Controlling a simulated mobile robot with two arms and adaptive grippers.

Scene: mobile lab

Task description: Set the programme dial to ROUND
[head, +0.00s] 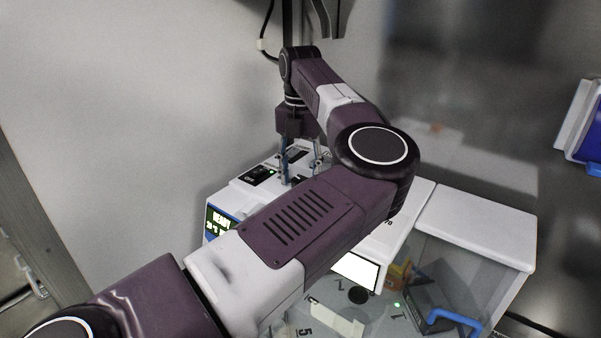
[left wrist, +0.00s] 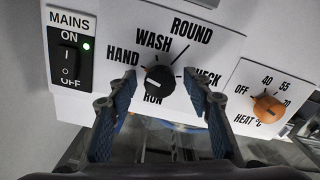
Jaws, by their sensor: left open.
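The programme dial (left wrist: 159,82) is a dark knob with an orange edge and a short white mark on its face. The labels HAND, WASH, ROUND, CHECK and RUN surround it on a white panel. The white mark lies left of the knob's centre, roughly towards HAND; its exact setting is hard to tell. ROUND (left wrist: 191,30) is printed at the upper right. My left gripper (left wrist: 161,86) is open, with blue fingers on either side of the dial and visible gaps between. In the head view the left gripper (head: 299,165) points down at the white machine (head: 240,197); my arm hides the dial.
A MAINS switch (left wrist: 68,55) with a green light sits left of the dial. An orange HEAT knob (left wrist: 267,108) sits to its right. A lit display (head: 220,220) is on the machine's left front. A clear-sided compartment with a blue handle (head: 455,322) is at lower right.

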